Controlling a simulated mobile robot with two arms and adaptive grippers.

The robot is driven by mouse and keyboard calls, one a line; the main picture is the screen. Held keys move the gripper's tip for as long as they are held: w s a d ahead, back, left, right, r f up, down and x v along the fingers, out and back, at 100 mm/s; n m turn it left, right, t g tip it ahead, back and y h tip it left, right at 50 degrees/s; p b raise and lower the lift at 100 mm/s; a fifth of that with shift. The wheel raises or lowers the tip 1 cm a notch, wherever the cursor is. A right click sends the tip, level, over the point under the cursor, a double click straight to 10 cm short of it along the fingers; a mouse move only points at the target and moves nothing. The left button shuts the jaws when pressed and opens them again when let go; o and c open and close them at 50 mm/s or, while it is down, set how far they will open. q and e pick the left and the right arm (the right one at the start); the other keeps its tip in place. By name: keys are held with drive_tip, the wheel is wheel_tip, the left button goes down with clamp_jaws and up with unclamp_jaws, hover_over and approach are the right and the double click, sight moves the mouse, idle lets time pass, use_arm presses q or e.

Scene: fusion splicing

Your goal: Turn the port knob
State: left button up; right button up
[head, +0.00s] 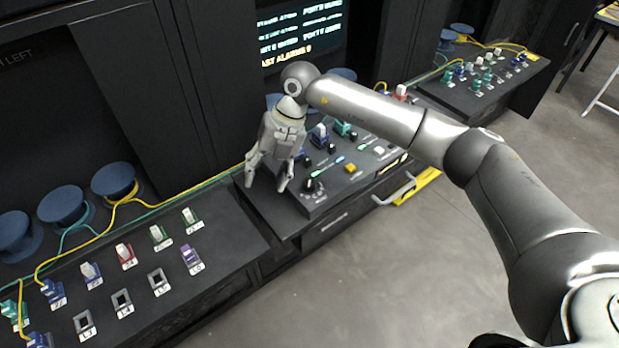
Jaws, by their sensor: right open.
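The control console (338,193) in the middle carries several small black knobs. The largest-looking black knob (313,186) is at its front left corner, with a marked dial around it. Labels are too small to read, so I cannot tell for sure which is the port knob. My right gripper (266,184) points down over the left end of the console, fingers apart and empty. Its fingertips are left of the corner knob and do not touch it. My left gripper is out of view.
A left panel (225,245) holds several coloured connectors and empty sockets, with blue spools (65,205) and yellow and teal cables behind. A yellow button (350,168) is right of the knob. A screen (300,32) stands behind. The floor in front is clear.

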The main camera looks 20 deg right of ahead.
sight(309, 182)
drive_tip(key=w+d+r+m+h, duration=0.1)
drive_tip(key=d+h, duration=0.1)
drive_tip(key=d, duration=0.3)
drive_tip(key=w+d+r+m+h, duration=0.1)
drive_tip(key=w+d+r+h, duration=0.1)
drive_tip(key=d, duration=0.4)
drive_tip(key=f+p, duration=0.1)
drive_tip(key=f, duration=0.2)
drive_tip(key=f+p, duration=0.1)
drive_tip(key=f, duration=0.3)
drive_tip(key=f+p, duration=0.1)
drive_tip(key=f, duration=0.2)
drive_tip(key=shift+s+a+f+p, duration=0.25)
drive_tip(key=shift+s+p, duration=0.05)
drive_tip(key=shift+p, duration=0.05)
drive_tip(key=shift+f, duration=0.3)
